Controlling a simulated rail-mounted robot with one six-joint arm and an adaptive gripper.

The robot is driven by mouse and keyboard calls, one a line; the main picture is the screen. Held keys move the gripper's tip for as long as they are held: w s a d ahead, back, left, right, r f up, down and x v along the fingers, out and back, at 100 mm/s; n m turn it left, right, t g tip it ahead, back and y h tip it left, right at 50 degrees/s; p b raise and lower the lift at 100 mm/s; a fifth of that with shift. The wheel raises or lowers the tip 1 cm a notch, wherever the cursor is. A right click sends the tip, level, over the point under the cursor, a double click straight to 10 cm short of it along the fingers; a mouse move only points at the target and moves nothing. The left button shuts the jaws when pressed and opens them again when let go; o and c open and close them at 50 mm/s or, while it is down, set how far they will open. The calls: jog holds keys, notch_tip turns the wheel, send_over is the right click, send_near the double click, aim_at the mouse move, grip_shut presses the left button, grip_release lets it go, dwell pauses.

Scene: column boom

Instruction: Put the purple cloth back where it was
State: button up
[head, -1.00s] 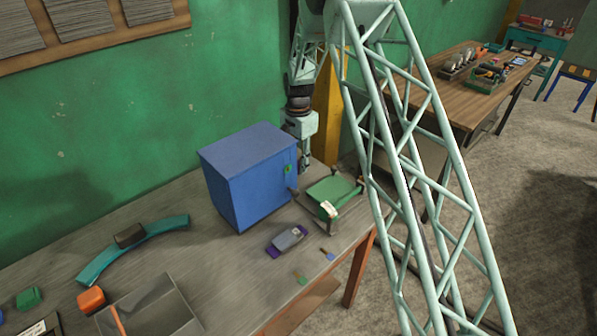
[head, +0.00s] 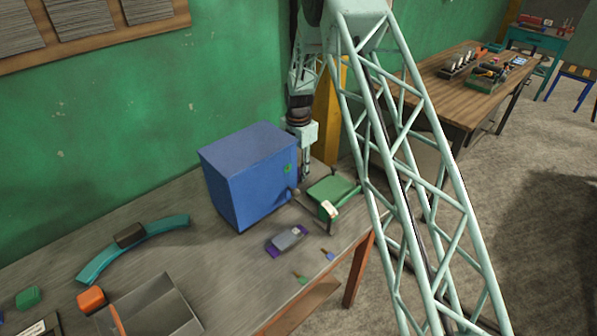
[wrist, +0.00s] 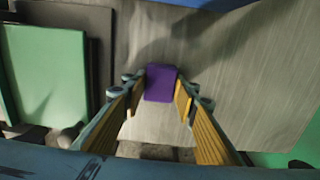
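A small purple block-like piece, seemingly the folded purple cloth (wrist: 160,83), shows in the wrist view between the tips of my gripper (wrist: 160,97). Its right edge looks close to one finger. I cannot tell whether the fingers press on it or whether it rests on the table. In the head view my gripper (head: 307,173) points down beside the blue cabinet (head: 240,185), near the back of the table. The piece between its fingers cannot be made out there. A grey item with purple ends (head: 286,240) lies on the table in front of the cabinet.
A green box (head: 335,193) stands right of the cabinet, close to my gripper; it fills the left of the wrist view (wrist: 48,70). Two small tagged items (head: 327,254) lie near the front edge. A teal arc, an orange block (head: 91,299) and a grey tray are at left.

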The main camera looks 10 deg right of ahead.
jog(key=o, duration=0.4)
jog(key=shift+c, duration=0.2)
jog(key=shift+r, duration=0.2)
notch_tip(320, 180, up, 12)
dwell(0.5)
jog(key=shift+r, duration=0.15)
dwell(0.7)
